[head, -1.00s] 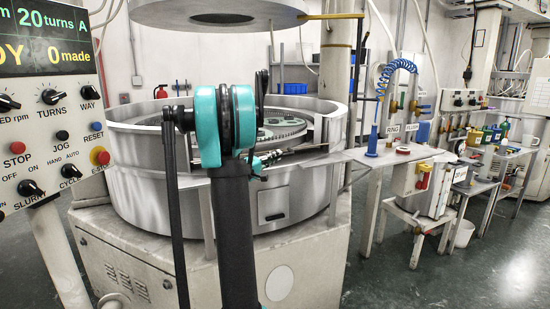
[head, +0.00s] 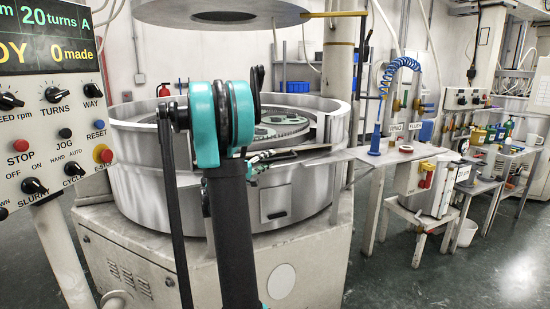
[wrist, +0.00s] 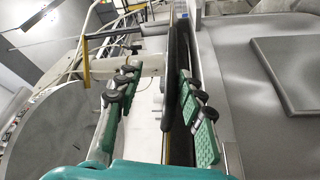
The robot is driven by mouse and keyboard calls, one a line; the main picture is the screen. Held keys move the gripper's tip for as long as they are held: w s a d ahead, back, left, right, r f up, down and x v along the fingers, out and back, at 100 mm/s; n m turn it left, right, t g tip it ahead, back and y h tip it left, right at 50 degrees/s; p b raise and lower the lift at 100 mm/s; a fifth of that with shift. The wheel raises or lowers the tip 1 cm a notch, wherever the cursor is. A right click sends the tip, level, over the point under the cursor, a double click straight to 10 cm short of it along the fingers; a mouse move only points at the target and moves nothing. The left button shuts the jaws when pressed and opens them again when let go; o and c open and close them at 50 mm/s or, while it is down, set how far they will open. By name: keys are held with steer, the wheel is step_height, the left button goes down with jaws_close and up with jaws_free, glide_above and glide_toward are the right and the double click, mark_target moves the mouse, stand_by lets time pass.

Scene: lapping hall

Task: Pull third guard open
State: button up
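The lapping machine's round metal tub wall (head: 160,190) stands in front of me in the head view. Its front right has a panel with a small dark slot (head: 275,201). I cannot tell which part is the third guard. My gripper (head: 262,160) is mostly hidden behind my own arm there, close to the tub's front rim. In the wrist view my gripper (wrist: 155,105) is open, its green-padded fingers apart. A dark upright strip with a yellow edge (wrist: 179,80) lies between the fingers, nearer the right one. I cannot tell whether they touch.
A control panel (head: 60,120) stands close at the left. A round upper plate (head: 215,12) hangs over the tub. The floor (head: 420,280) at the lower right is clear.

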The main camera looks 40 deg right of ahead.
steer(key=a, duration=0.6)
steer(key=shift+s+a+f, duration=0.2)
steer(key=shift+s+f, duration=0.2)
